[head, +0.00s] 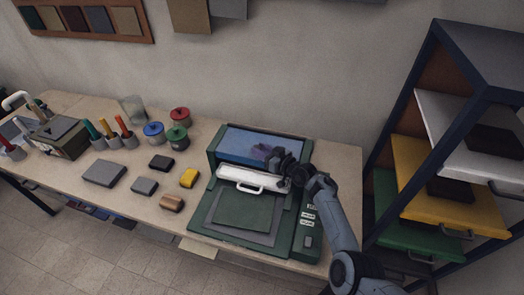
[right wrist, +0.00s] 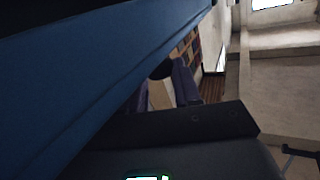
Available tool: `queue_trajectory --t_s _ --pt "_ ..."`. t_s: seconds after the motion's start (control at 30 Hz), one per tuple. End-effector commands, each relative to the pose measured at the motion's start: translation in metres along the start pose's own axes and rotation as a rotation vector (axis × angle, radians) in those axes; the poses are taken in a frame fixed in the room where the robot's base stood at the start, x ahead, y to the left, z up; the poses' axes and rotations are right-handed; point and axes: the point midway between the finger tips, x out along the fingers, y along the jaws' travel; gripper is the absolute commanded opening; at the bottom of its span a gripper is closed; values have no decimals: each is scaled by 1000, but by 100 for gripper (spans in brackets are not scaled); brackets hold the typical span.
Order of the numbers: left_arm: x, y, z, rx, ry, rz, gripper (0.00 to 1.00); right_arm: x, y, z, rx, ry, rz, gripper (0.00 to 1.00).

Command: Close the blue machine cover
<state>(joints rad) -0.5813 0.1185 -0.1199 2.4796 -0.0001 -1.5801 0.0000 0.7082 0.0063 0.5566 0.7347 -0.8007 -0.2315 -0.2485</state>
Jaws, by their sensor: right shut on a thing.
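The blue machine cover (head: 240,142) is raised at the back of a dark green machine (head: 213,205) on the table, tilted up toward the wall. My right gripper (head: 272,157) reaches in from the lower right and is shut on the cover near its right side. In the right wrist view, the blue cover (right wrist: 90,70) fills the upper left, close against a dark gripper finger. The exact contact point is hidden. A white bar with a handle (head: 243,182) spans the machine below the cover. A dark green sheet lies on the bed in front. My left gripper is out of view.
A rack with white, yellow and green drawers (head: 430,180) stands at the right, close to my right arm. Lidded pots (head: 178,137), pencil cups and several small blocks (head: 104,173) lie to the left. The wall is close behind the machine.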

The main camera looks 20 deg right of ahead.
Motion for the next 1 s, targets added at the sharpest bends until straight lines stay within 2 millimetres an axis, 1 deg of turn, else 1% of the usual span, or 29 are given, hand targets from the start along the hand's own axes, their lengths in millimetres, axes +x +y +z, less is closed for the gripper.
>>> queue_trajectory --t_s 0.03,0.3,0.33,0.47,0.8,0.87,1.0 --pt "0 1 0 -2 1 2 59 1 -3 0 -4 2 -6 0" --pt "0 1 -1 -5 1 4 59 1 -3 0 -3 1 -5 0" --pt "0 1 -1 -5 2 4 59 1 -3 0 -3 0 -5 36" --pt "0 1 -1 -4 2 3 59 1 -2 1 -2 0 -4 56" --pt "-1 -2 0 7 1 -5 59 -1 0 1 -1 -1 0 57" --pt "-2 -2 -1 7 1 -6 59 -3 0 1 -2 -1 0 57" --pt "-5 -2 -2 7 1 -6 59 -14 0 1 -2 -1 1 57"
